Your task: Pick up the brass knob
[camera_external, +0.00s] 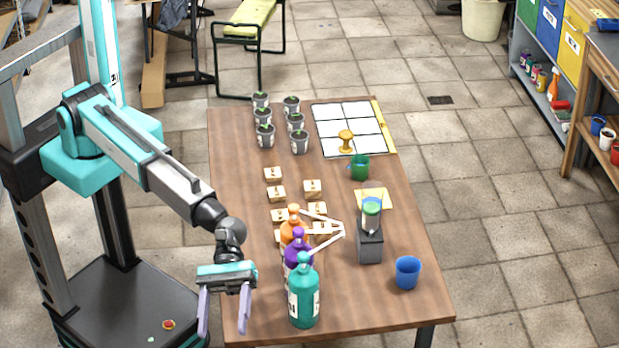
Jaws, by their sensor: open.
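A yellow, brass-coloured knob (346,141) stands upright on the white gridded board (328,122) at the far right part of the wooden table. It has a rounded top and a narrower stem. My gripper (223,318) is open and empty, with its two pale purple fingers pointing down. It hangs by the near left corner of the table, far from the knob. Nothing hides the knob in this view.
Orange, purple and teal (304,293) pump bottles stand at the near edge, spouts reaching right. Several wooden blocks (273,174) and potted seedlings (266,135) fill the left side. A green mug (360,167), grey stand (370,246) and blue cup (407,272) stand right.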

